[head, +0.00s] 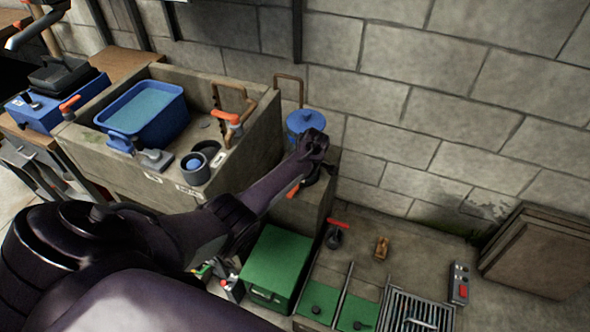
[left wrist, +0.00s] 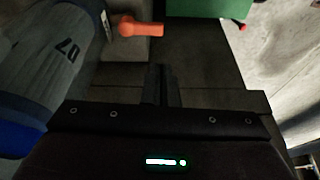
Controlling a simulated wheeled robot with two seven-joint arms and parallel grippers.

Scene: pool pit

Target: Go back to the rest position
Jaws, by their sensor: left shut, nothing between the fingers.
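My left arm reaches from the lower left across the head view. Its gripper (head: 312,152) is over the concrete ledge, just in front of a blue-topped canister (head: 302,121). In the left wrist view the two fingers (left wrist: 161,84) are together with nothing between them. A grey cylinder with a blue end and dark markings (left wrist: 55,55) lies to the left of the fingers there, apart from them. An orange handle (left wrist: 140,27) shows beyond the fingers. My right gripper is not in view.
A concrete sink (head: 262,125) holds a blue water tub (head: 116,118). A green box (head: 275,262), a red-handled valve (head: 336,232), green floor panels (head: 318,300) and a metal grate (head: 418,309) are below. Boards (head: 535,250) lean at the right wall.

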